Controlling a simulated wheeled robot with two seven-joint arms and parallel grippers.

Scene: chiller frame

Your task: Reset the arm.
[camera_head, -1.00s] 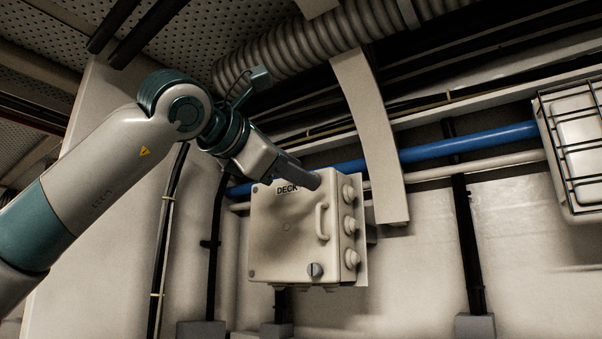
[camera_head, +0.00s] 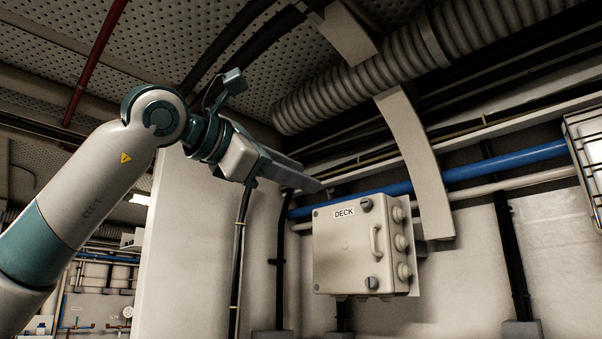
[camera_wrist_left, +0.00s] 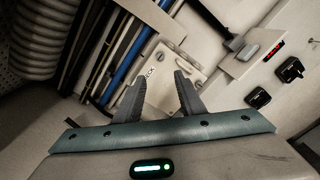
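My left arm comes in from the left in the head view. Its gripper (camera_head: 318,184) is just above and left of the pale DECK box (camera_head: 345,255) on the wall, and it does not cover the box's front. In the left wrist view, the two dark fingers (camera_wrist_left: 160,78) stand apart with nothing between them, so the gripper is open. The box (camera_wrist_left: 172,68) shows beyond and between the fingers there. My right gripper is not in view.
A blue pipe (camera_head: 480,168) runs behind the box. A curved pale beam (camera_head: 418,155) stands close at its upper right, and a ribbed duct (camera_head: 370,85) passes overhead. A caged lamp (camera_head: 590,150) is at the right edge.

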